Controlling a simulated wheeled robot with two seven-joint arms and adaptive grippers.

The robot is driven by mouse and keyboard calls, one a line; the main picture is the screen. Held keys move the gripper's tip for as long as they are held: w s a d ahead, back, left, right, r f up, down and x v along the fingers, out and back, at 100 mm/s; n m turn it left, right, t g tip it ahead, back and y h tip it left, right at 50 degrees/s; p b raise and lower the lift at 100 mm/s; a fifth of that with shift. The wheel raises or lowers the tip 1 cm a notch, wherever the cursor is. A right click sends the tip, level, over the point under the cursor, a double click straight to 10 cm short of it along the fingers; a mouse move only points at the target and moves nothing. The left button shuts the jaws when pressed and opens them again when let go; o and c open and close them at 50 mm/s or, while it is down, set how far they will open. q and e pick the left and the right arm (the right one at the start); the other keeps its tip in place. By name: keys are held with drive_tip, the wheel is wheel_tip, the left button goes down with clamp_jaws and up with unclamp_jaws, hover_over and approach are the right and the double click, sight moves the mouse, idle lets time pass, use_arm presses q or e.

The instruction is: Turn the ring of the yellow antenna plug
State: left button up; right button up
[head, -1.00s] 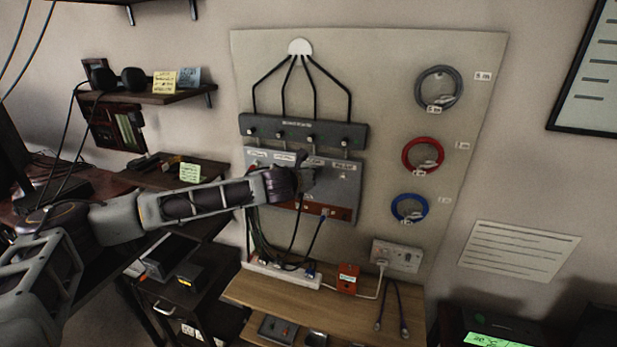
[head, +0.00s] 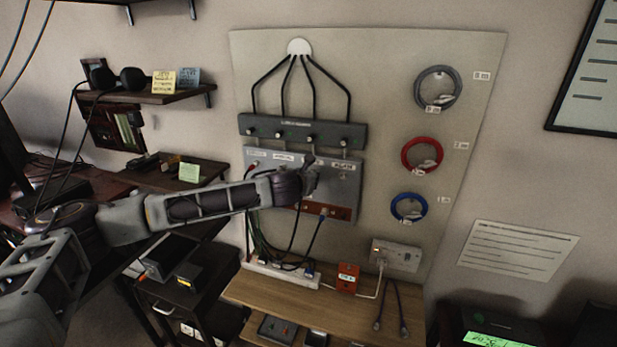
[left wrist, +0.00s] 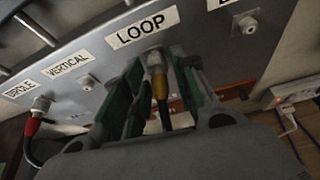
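The yellow antenna plug (left wrist: 160,88) sits in the socket under the LOOP label, with a metal collar at its top and a dark cable below. In the left wrist view my left gripper (left wrist: 160,95) has its green-padded fingers on either side of the plug. The fingers look open, with narrow gaps beside the plug. In the head view my left gripper (head: 311,176) is in front of the grey panel (head: 345,190) and hides the plug. My right gripper is not in view.
A red plug (left wrist: 33,126) is in the DIPOLE socket at the left. The VERTICAL socket (left wrist: 88,82) is bare, and another bare socket (left wrist: 247,22) is at the right. A grey switch box (head: 305,132) is above the panel. A wooden shelf (head: 270,292) is below.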

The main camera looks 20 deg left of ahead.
use_arm(q)
drive_tip(key=shift+o, duration=0.5)
drive_tip(key=shift+r, duration=0.2)
drive_tip(key=shift+r, duration=0.1)
drive_tip(key=shift+s+r, duration=0.25)
drive_tip(key=shift+s, duration=0.4)
drive_tip(key=v, duration=1)
drive_tip(key=shift+s, duration=0.25)
